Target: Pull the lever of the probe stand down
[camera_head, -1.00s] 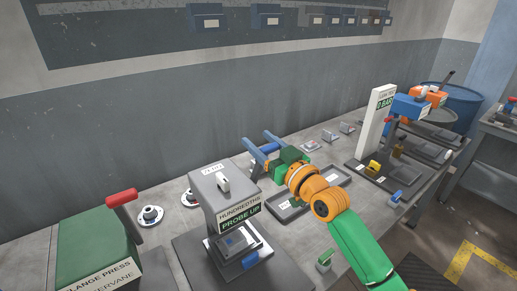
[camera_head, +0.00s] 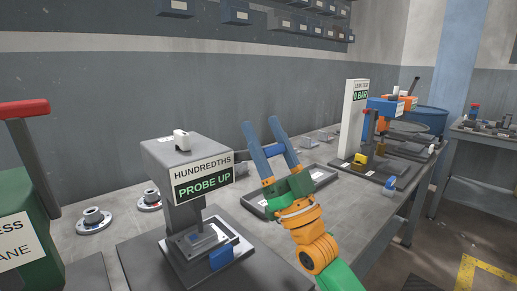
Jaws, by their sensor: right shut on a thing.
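The grey probe stand (camera_head: 187,195) is on the bench in the head view, with a sign reading HUNDREDTHS and PROBE UP. A part with a grey face lies on its base under the head. My right gripper (camera_head: 265,137) is to the right of the stand's head, its two blue fingers pointing up and away. It is shut on a blue bar (camera_head: 280,151), which looks like the lever's grip. The bar's link to the stand is mostly hidden by the fingers and the stand. My left gripper is not in view.
A green flange press with a red-gripped lever (camera_head: 24,110) is at the left. Round flanges (camera_head: 93,220) lie beside it. A dark tray (camera_head: 257,207) is behind my right gripper. A white leak test stand (camera_head: 353,118) is farther right.

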